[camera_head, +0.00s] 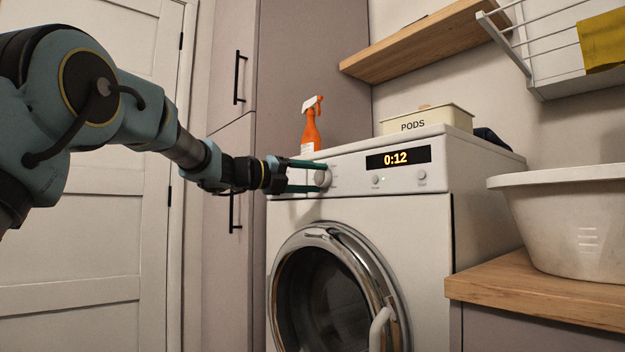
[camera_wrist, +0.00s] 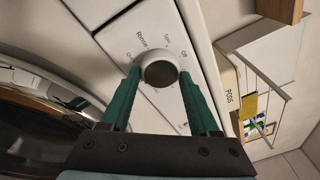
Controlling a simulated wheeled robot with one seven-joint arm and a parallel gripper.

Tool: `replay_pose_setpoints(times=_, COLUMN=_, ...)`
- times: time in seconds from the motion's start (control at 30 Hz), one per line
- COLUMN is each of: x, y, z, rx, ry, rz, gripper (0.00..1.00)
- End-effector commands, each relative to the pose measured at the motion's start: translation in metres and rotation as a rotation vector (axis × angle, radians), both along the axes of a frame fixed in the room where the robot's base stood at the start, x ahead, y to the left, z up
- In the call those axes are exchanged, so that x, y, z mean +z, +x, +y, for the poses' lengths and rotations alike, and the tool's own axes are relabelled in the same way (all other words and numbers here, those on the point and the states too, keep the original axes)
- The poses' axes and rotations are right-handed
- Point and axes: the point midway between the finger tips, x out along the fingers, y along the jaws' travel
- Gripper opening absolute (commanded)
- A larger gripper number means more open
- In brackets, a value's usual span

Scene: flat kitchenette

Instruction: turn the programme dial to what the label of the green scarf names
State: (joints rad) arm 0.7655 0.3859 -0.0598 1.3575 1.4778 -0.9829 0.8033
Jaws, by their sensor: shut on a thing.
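The programme dial (camera_head: 323,178) is a round pale knob at the left of the washing machine's (camera_head: 440,220) top panel. My gripper (camera_head: 314,176) reaches it from the left, its green fingers on either side of the knob and shut on it. In the wrist view the dial (camera_wrist: 160,71) sits between the fingertips (camera_wrist: 160,78). Printed words around it include "Rinse", "Spin" and "Off"; others are too small or hidden by the fingers. I cannot make out a pointer on the dial. The display (camera_head: 398,158) reads 0:12. I cannot pick out a green scarf or read its label.
An orange spray bottle (camera_head: 311,128) and a cream PODS box (camera_head: 428,119) stand on the machine, with dark cloth (camera_head: 491,137) behind at right. A yellow cloth (camera_head: 602,42) hangs on the rack. A white basin (camera_head: 570,225) stands on the right worktop. The round door appears shut.

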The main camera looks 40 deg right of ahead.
Motion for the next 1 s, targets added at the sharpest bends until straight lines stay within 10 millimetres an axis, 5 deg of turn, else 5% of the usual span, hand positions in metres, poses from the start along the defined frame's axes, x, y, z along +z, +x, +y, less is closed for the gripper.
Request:
replay_pose_setpoints(times=0.07, x=0.0, y=0.0, z=0.0, rx=-0.001, ry=0.001, rz=0.001, gripper=0.06)
replay_pose_setpoints(times=0.1, x=0.0, y=0.0, z=0.0, rx=-0.001, ry=0.0, rz=0.001, gripper=0.65)
replay_pose_setpoints(times=0.33, x=0.0, y=0.0, z=0.0, rx=0.0, ry=0.0, rz=0.001, gripper=0.91)
replay_pose_setpoints(times=0.67, x=0.0, y=0.001, z=0.004, rx=0.001, ry=0.0, rz=0.001, gripper=0.92)
replay_pose_setpoints(times=1.0, x=0.0, y=0.015, z=0.062, rx=0.004, ry=0.001, rz=0.001, gripper=0.92)
